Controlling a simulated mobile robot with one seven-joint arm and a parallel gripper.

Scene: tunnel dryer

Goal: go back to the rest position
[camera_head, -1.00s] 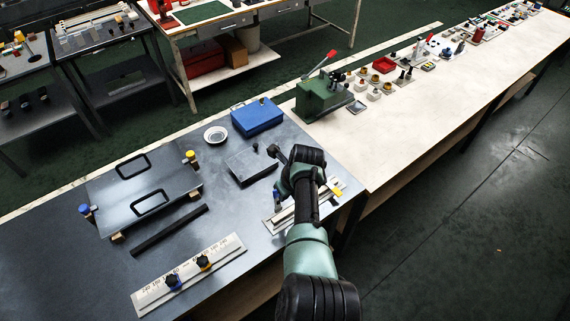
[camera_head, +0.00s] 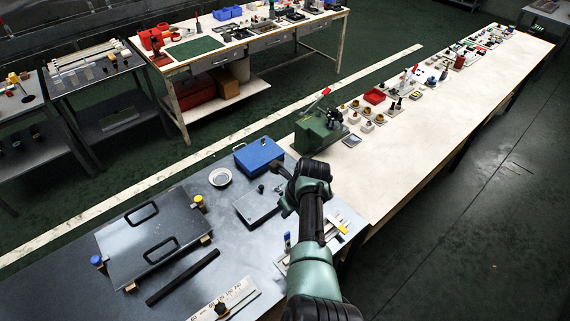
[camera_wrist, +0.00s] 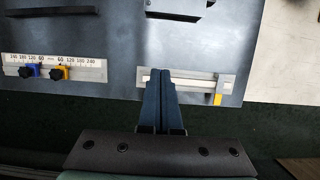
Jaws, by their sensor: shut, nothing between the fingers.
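My gripper (camera_wrist: 160,82) shows in the wrist view with its two dark blue fingers together and nothing between them. Its tips overlap the view of a light metal rail (camera_wrist: 204,82) with a yellow-tipped slide at the table's edge; I cannot tell the height between them. In the head view my arm reaches over the right end of the dark metal table (camera_head: 60,295), and the gripper is mostly hidden behind it. The rail shows there only in part, beside the arm.
A scale bar with blue and yellow knobs (camera_wrist: 54,68) lies left of the fingers. A handled plate (camera_head: 115,240), black bar (camera_head: 183,277), white bowl (camera_head: 220,177), blue box (camera_head: 258,155) and green press (camera_head: 318,132) stand around. Open floor (camera_head: 480,240) lies right.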

